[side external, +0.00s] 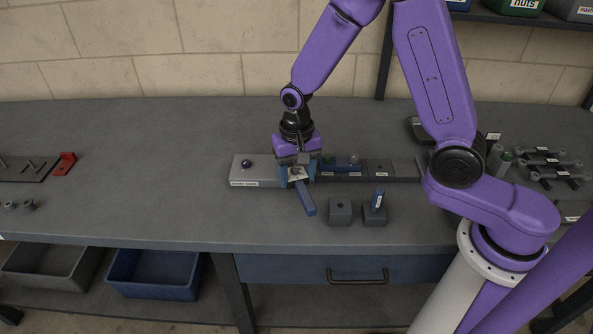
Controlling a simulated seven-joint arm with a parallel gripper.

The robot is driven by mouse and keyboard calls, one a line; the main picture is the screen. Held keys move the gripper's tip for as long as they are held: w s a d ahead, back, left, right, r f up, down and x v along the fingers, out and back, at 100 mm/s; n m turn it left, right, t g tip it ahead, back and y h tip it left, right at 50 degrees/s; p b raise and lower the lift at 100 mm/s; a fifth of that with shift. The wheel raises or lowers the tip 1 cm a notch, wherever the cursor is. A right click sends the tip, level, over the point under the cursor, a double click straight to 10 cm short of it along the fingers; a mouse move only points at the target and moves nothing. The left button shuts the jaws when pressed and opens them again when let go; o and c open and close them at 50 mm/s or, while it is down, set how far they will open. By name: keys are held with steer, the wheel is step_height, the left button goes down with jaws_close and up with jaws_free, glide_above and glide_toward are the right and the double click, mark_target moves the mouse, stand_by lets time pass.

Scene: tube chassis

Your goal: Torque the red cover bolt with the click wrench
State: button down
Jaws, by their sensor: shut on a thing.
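My gripper (298,172) points down over the left part of a long grey fixture strip (258,171) and is shut on a blue bar-shaped tool, likely the click wrench (306,199). The tool's blue handle sticks out from under the jaws toward the table's front edge. The jaws hide its head and what lies directly under it. I cannot make out a red cover bolt; it may be hidden by my gripper. A dark round knob (246,163) sits on the strip's left end.
Two small dark blocks stand in front of the strip: an empty one (340,211) and one holding an upright blue piece (377,200). A red bracket (65,163) is at the far left; a rack of parts (545,163) is at the right.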

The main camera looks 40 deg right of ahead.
steer(key=shift+f, duration=0.95)
stand_by(0.3)
steer(key=shift+c, duration=1.2)
jaws_free()
steer(key=shift+r, duration=0.1)
